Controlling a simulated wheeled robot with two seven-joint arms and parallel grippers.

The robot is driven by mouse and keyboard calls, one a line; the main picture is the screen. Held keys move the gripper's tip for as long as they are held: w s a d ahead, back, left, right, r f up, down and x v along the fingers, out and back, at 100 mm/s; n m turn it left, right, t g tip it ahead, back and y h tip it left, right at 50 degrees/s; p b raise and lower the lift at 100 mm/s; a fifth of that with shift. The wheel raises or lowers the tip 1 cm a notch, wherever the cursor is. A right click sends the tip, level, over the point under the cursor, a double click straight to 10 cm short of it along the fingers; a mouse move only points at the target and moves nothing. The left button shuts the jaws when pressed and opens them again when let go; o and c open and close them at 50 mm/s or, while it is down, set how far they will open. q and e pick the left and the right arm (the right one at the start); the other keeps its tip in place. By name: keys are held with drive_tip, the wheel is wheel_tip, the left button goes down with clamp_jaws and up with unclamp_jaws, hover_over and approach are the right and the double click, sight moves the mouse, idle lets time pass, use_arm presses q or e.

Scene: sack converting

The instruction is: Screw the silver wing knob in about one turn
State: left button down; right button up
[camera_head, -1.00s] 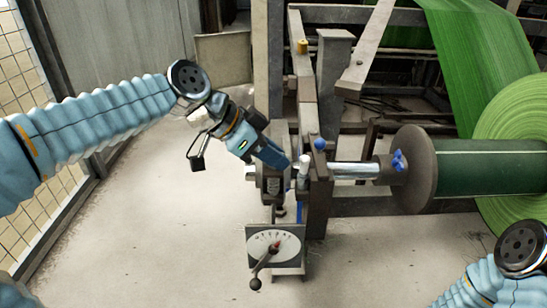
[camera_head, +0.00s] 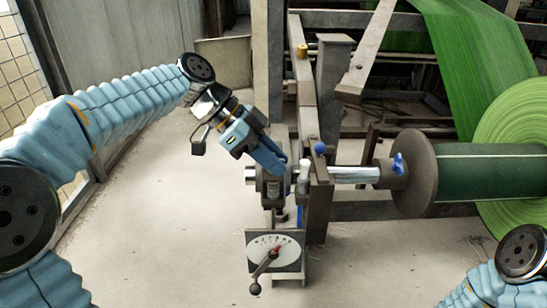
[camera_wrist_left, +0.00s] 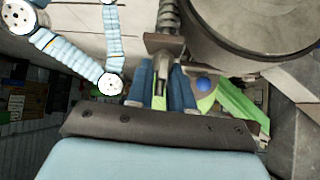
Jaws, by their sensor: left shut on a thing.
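My left gripper (camera_head: 281,167) reaches down from the upper left, its blue fingers at the grey brake housing (camera_head: 271,186) beside the upright frame. In the left wrist view, its two blue fingers (camera_wrist_left: 163,88) are shut on the silver wing knob (camera_wrist_left: 164,46), a grey metal piece below a ribbed shaft. The fingers cover the knob's sides, and in the head view they hide most of it. My right arm shows at the lower right, but its gripper is out of view.
A blue ball knob (camera_head: 319,148) and a white handle (camera_head: 304,176) stand close to the fingers. A dial plate (camera_head: 287,241) with a lever is below. At right, a shaft (camera_head: 354,173) with a blue wing piece (camera_head: 397,162) carries the green roll (camera_head: 520,130).

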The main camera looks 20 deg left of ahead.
use_arm(q)
drive_tip(key=shift+f, duration=0.1)
drive_tip(key=c, duration=1.1)
unclamp_jaws()
drive_tip(key=p+v, duration=0.4)
drive_tip(key=v, duration=0.9)
drive_tip(key=shift+a+r, duration=0.25)
drive_tip(key=shift+r, duration=0.1)
